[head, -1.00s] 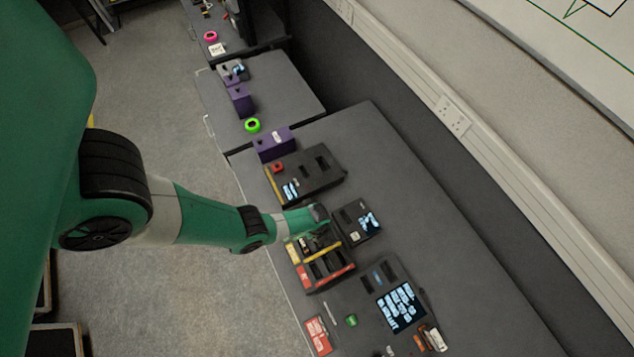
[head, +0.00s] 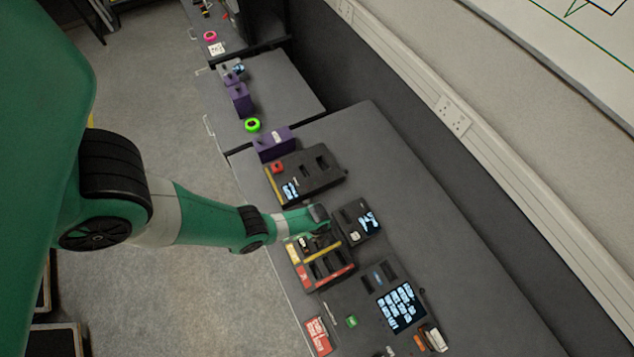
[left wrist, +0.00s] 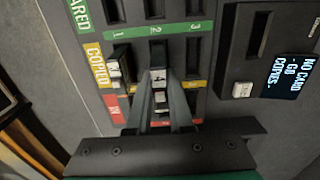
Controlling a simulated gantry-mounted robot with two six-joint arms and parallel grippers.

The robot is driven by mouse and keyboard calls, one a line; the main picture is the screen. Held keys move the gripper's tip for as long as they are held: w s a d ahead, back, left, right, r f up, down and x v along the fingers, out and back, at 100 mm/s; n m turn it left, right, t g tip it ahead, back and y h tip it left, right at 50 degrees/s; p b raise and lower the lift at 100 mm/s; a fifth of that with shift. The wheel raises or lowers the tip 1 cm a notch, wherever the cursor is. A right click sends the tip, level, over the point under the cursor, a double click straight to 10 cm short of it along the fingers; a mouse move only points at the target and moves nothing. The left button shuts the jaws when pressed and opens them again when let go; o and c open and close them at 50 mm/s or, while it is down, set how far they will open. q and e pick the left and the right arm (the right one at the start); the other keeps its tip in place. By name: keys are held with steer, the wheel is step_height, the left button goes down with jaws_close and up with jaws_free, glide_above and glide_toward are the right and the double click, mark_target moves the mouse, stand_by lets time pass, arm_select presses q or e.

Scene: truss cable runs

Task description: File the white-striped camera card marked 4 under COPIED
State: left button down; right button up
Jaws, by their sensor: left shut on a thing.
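The card tray (left wrist: 127,17) has a green row, a yellow COPIED row (left wrist: 96,63) and a red IN row, with columns numbered 1, 2 and 3. My left gripper (left wrist: 158,92) is shut on a dark card with a white label (left wrist: 159,76), over column 2 at the COPIED row. I cannot tell how deep the card sits, and its mark is too small to read. Another white-labelled card (left wrist: 115,68) stands in column 1 of the COPIED row. In the head view my left gripper (head: 319,232) is over the tray (head: 338,276), partly hiding it. My right gripper is not in view.
A card reader (left wrist: 239,48) right of the tray has a screen (left wrist: 284,76) that includes the words NO CARD. A dark case (head: 325,182) lies beyond the tray. A panel with a lit screen (head: 401,307) and a red card (head: 318,337) lie nearer. The desk's right side is clear.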

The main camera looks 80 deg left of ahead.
arm_select(q)
steer(key=shift+f+b, duration=0.6)
stand_by(0.6)
steer(key=shift+f+b, duration=0.25)
steer(key=shift+b, duration=0.05)
steer(key=shift+f+b, duration=0.7)
stand_by(0.8)
stand_by(0.3)
steer(key=shift+c, duration=2.1)
jaws_free()
step_height(320, 180, up, 8)
steer(key=p, duration=0.7)
steer(key=shift+f+p, duration=0.15)
steer(key=shift+p, duration=0.25)
steer(key=shift+f, duration=0.1)
